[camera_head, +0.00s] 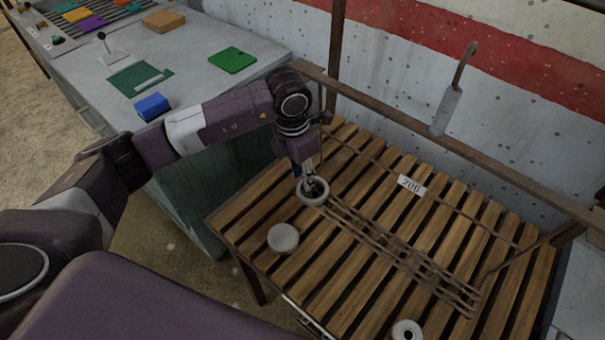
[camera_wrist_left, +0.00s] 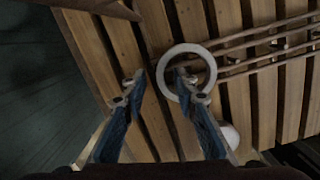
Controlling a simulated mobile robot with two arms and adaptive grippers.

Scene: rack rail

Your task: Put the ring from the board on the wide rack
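A pale ring (camera_head: 313,202) lies on the wooden slatted surface (camera_head: 345,268), near its left end, at the ends of several thin rods. My left gripper (camera_head: 309,179) is pointed down right over the ring. In the left wrist view the left gripper (camera_wrist_left: 159,80) is open. One fingertip is inside the ring (camera_wrist_left: 214,75) and the other is outside it, with the ring's wall between them and a gap visible. Thin parallel rods (camera_head: 400,258) run across the slats to the right. I cannot tell which part is the wide rack. My right gripper is not in view.
A white round piece (camera_head: 283,238) sits near the ring. A white roll with a dark hole (camera_head: 407,330) stands at the front edge. A grey cylinder (camera_head: 447,110) hangs by a hook at a rail. A grey bench (camera_head: 190,62) with coloured blocks stands left.

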